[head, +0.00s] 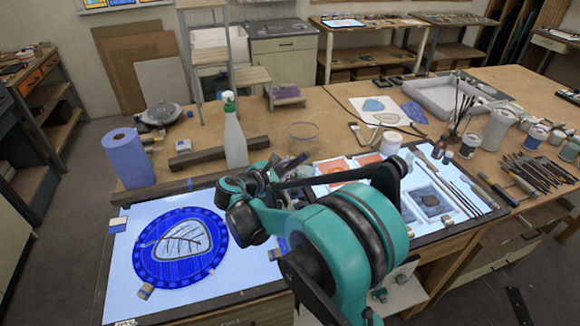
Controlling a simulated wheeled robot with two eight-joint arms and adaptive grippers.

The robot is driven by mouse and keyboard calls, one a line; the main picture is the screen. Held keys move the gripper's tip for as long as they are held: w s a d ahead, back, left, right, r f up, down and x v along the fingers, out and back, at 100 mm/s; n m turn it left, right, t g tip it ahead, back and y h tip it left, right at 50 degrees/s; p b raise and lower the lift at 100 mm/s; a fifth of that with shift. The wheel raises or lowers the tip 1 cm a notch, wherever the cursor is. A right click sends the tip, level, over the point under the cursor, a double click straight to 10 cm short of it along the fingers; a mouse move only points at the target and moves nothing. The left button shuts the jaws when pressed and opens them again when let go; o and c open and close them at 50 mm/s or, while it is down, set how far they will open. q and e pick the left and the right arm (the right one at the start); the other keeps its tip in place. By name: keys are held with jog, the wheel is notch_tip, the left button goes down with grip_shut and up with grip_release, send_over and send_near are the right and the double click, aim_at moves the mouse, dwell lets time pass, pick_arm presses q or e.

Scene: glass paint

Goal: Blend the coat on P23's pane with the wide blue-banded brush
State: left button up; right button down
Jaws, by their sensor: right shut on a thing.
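A round blue glass pane (176,270) with a pale leaf shape and dark vein lines in its middle lies on the left part of the lit light table (240,285). Small blocks stand around it. I cannot read a P23 label. My right gripper (286,170) is beyond the pane's right side, over the middle of the light table, partly hidden behind my teal and black arm. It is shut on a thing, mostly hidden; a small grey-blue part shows. I cannot make out whether this is the wide blue-banded brush. My left gripper is out of view.
A blue paper roll (128,160), a spray bottle (235,140) and a dark wooden bar (190,158) stand behind the pane. Trays (430,200), a white tub (391,143), jars (497,128) and many tools (535,170) crowd the right. My arm covers the light table's middle.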

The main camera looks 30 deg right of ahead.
jog(key=shift+f, duration=0.25)
jog(key=shift+f+b, duration=0.3)
jog(key=shift+b, duration=0.05)
dwell(0.3)
jog(key=shift+a, duration=0.1)
jog(key=w+a, duration=0.3)
jog(key=a, duration=0.9)
jog(key=shift+b, duration=0.3)
dwell(0.9)
jog(key=shift+r, duration=0.15)
jog(key=shift+d+r+p, duration=0.1)
jog(key=shift+r+p, duration=1.7)
jog(key=shift+r, duration=0.6)
